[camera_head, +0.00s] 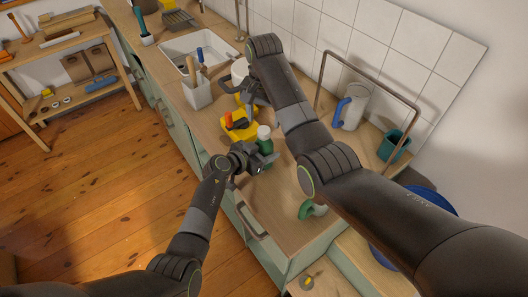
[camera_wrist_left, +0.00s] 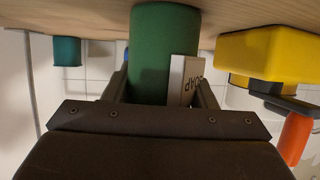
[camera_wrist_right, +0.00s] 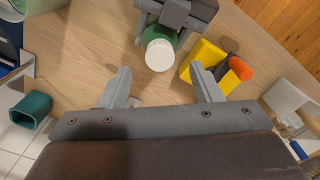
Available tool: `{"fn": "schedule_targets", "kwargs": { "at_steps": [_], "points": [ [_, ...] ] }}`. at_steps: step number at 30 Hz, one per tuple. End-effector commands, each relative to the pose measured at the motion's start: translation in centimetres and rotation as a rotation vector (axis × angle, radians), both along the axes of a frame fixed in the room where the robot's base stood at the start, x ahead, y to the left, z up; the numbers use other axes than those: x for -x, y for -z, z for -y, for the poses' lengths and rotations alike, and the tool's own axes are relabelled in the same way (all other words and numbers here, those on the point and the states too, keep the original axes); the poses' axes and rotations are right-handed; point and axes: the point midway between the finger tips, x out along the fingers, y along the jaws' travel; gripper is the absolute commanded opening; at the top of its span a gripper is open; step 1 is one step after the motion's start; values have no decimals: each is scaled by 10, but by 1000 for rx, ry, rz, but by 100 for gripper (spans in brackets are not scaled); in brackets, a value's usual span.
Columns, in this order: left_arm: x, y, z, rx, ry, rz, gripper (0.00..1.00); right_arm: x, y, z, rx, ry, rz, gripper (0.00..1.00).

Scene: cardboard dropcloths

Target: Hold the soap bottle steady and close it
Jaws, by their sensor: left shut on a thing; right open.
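The green soap bottle (camera_head: 265,146) stands upright on the counter with a white cap (camera_head: 264,131) on top. In the left wrist view the bottle (camera_wrist_left: 160,45) shows upside down with its SOAP label. My left gripper (camera_head: 250,161) is shut around its body, with a finger on either side. My right gripper (camera_head: 251,98) is open and empty above the counter, beyond the bottle in the head view. In the right wrist view the white cap (camera_wrist_right: 159,55) shows ahead, between the lines of the open fingers and apart from them. How tightly the cap sits is not visible.
A yellow object with an orange part (camera_head: 241,125) lies close beside the bottle. A white utensil holder (camera_head: 197,92) and sink (camera_head: 197,48) are farther along. A green cup-like item (camera_head: 312,208) lies nearer, and a teal cup (camera_head: 393,146) stands by the wall.

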Motion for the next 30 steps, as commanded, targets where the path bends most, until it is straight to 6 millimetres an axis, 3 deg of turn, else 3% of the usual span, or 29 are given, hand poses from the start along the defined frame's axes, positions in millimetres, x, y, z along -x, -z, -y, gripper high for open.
{"fn": "schedule_targets", "kwargs": {
  "at_steps": [6, 16, 17, 22, 30],
  "points": [
    [0, 0, 0, -1, 0, -1, 0, -1, -27, 0, 0, 1, 1, 59],
    [0, 0, 0, -1, 0, -1, 0, 0, -31, 0, 1, 1, -1, 59],
    [0, 0, 0, -1, 0, -1, 54, 0, -31, 0, 1, 1, -1, 59],
    [0, 0, 0, -1, 0, -1, 76, 0, -31, 0, 1, 1, -1, 59],
    [0, 0, 0, 0, 0, 0, 77, 0, -31, 0, 1, 1, -1, 59]
  ]
}}
